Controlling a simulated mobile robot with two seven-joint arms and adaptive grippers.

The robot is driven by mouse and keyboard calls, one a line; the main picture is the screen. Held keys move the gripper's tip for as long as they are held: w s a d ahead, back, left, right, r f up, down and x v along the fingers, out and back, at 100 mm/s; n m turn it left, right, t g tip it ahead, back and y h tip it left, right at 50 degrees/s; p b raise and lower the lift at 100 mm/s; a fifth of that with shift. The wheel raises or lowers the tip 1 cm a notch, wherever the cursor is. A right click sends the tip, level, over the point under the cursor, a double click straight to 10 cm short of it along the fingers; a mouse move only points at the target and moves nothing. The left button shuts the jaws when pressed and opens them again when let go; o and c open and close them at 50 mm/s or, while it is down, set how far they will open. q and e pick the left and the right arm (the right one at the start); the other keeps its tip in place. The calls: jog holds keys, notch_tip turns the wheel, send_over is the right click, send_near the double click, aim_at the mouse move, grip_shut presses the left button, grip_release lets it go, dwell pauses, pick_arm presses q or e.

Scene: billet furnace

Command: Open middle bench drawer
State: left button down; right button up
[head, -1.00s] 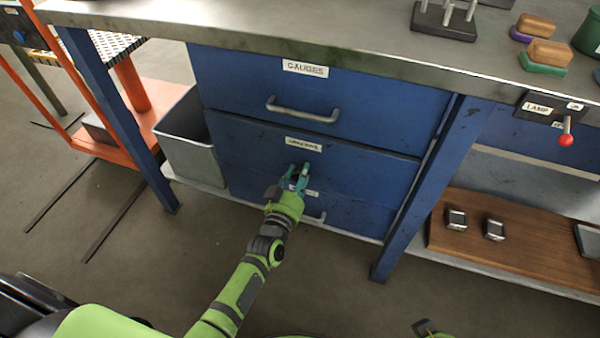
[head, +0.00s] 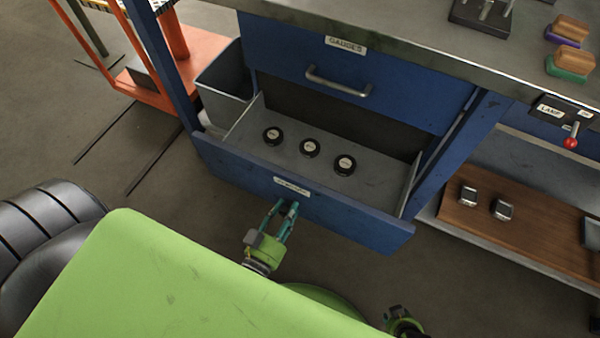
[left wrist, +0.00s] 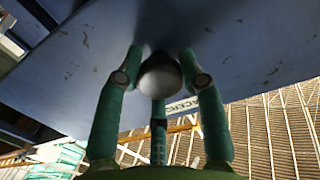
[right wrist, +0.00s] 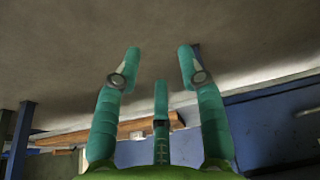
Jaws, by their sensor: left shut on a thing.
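The middle bench drawer (head: 300,210) is pulled well out from the blue bench, with a label on its front. Three black round pieces, one of them a middle piece (head: 310,148), lie on its grey floor. My left gripper (head: 288,208) is at the drawer front below the label, shut on the drawer handle (left wrist: 160,75), which shows between its fingers in the left wrist view. The handle is mostly hidden in the head view. My right gripper (right wrist: 160,52) is open and empty, and is partly visible at the bottom of the head view.
The top drawer (head: 400,75), labelled GAUGES, is shut. A grey bin (head: 225,88) stands left of the drawers. A lamp lever with a red knob (head: 571,142) is at the right. A wooden board (head: 530,225) lies on the low shelf. The bench top overhangs above.

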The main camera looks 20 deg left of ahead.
pick_arm(q)
jog(key=shift+s+a+r+p, duration=0.15)
jog(key=shift+s+p, duration=0.05)
jog(key=shift+s, duration=1.4)
jog(key=shift+s+a+r+p, duration=0.1)
jog(key=shift+s+r+p, duration=0.1)
jog(key=shift+s, duration=1.35)
jog(key=c, duration=0.8)
grip_release()
jog(key=shift+s+f, duration=0.1)
jog(key=shift+d+f, duration=0.1)
jog(key=s, duration=1.2)
jog(key=shift+a, duration=0.25)
